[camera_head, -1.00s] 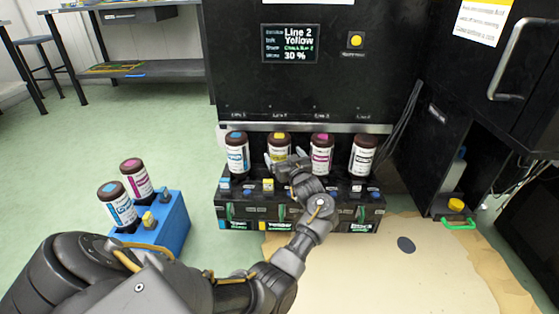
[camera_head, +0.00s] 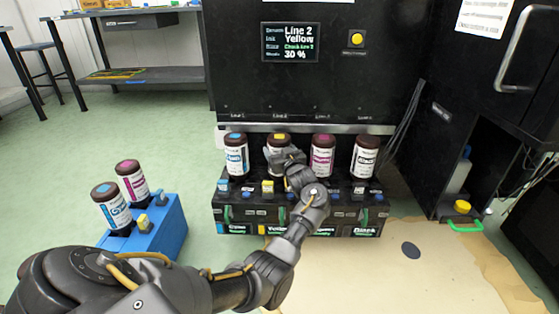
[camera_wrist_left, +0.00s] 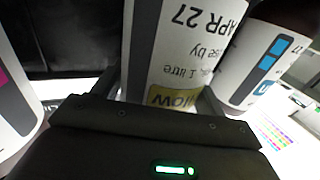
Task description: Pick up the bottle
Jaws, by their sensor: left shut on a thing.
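The yellow-capped bottle (camera_head: 279,139) stands upright in the second slot of the black rack (camera_head: 300,218), mostly hidden behind my left gripper (camera_head: 280,157). The left gripper is shut on this bottle. In the left wrist view, its white label (camera_wrist_left: 185,45) with a yellow patch fills the middle, between the fingers. I cannot tell whether it is lifted off its seat. My right gripper is not in view.
Cyan (camera_head: 236,157), magenta (camera_head: 322,156) and black (camera_head: 364,157) ink bottles stand close on both sides in the rack. A blue carrier (camera_head: 168,225) with two bottles stands at left.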

